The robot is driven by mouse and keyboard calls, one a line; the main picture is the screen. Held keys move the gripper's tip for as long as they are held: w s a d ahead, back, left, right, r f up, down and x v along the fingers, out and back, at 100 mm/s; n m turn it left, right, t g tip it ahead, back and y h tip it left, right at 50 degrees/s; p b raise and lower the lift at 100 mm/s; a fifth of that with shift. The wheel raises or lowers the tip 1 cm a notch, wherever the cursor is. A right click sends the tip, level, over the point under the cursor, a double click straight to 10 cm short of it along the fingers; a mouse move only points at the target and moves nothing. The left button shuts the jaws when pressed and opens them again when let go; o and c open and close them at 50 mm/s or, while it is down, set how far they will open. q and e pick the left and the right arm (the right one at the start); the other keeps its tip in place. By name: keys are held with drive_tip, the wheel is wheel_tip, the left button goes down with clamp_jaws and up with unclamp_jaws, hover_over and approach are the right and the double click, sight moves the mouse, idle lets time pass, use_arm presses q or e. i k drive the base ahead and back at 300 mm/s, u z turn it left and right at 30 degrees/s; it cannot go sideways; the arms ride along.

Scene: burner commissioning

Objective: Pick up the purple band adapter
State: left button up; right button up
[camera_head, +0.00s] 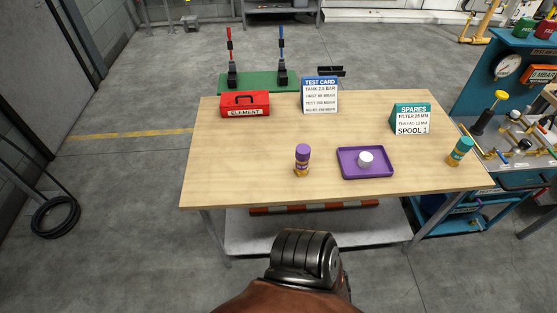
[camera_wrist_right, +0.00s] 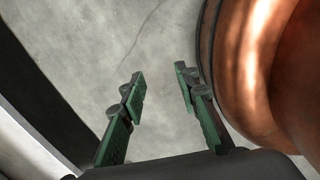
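The purple band adapter (camera_head: 302,160) stands upright on the wooden table, left of the purple tray (camera_head: 345,174). It has a purple top and band on a brass-coloured body. A small white round piece (camera_head: 365,159) sits in the tray. A similar adapter with a teal top (camera_head: 460,151) stands near the table's right edge. My right gripper (camera_wrist_right: 163,84) shows in the right wrist view with its two green fingers apart and nothing between them, above grey floor. Neither gripper shows in the head view, so my left gripper is out of sight.
The table (camera_head: 240,165) also bears a red ELEMENT box (camera_head: 245,104), a TEST CARD sign (camera_head: 320,95) and a SPARES sign (camera_head: 411,119). A green stand with red and blue levers (camera_head: 258,83) is behind it. A blue bench with a gauge (camera_head: 508,68) stands at right.

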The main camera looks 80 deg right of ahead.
sight(301, 169)
drive_tip(key=u, duration=0.05)
drive_tip(key=i, duration=0.9)
drive_tip(key=z, duration=2.2)
